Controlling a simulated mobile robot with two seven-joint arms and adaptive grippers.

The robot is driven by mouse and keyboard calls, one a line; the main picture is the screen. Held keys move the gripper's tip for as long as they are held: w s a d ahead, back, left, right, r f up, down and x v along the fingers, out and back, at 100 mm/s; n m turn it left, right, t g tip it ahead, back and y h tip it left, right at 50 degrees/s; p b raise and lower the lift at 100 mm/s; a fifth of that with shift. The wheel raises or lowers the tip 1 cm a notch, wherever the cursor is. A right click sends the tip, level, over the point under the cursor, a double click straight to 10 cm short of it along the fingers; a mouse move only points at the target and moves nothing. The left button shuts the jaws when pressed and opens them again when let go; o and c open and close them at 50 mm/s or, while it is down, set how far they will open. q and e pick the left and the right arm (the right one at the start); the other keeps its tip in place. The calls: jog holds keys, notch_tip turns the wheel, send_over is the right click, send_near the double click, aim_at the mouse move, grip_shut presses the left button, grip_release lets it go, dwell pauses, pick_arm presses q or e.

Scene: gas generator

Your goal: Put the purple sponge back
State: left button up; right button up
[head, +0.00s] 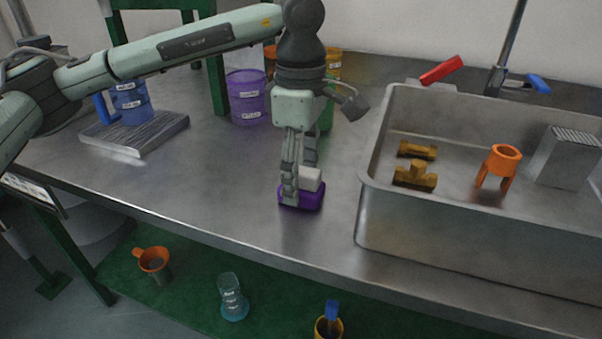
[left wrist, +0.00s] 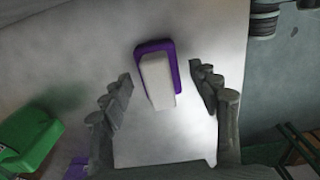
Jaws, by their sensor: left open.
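The purple sponge (head: 312,199) has a white block-shaped part on top and lies on the steel table near its front edge, left of the sink. My left gripper (head: 299,190) points down right at the sponge, one finger in front of it in the head view. In the left wrist view the sponge (left wrist: 157,72) lies between and slightly beyond the fingertips of the open left gripper (left wrist: 160,72). A gap shows on both sides, so nothing is gripped. My right gripper is not in view.
A purple container (head: 247,96) stands behind the gripper. A metal plate (head: 135,132) lies at left. The table's front left is clear.

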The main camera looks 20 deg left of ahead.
aim_at(301, 169)
pick_arm(q)
notch_tip(301, 169, up, 12)
dwell(0.3)
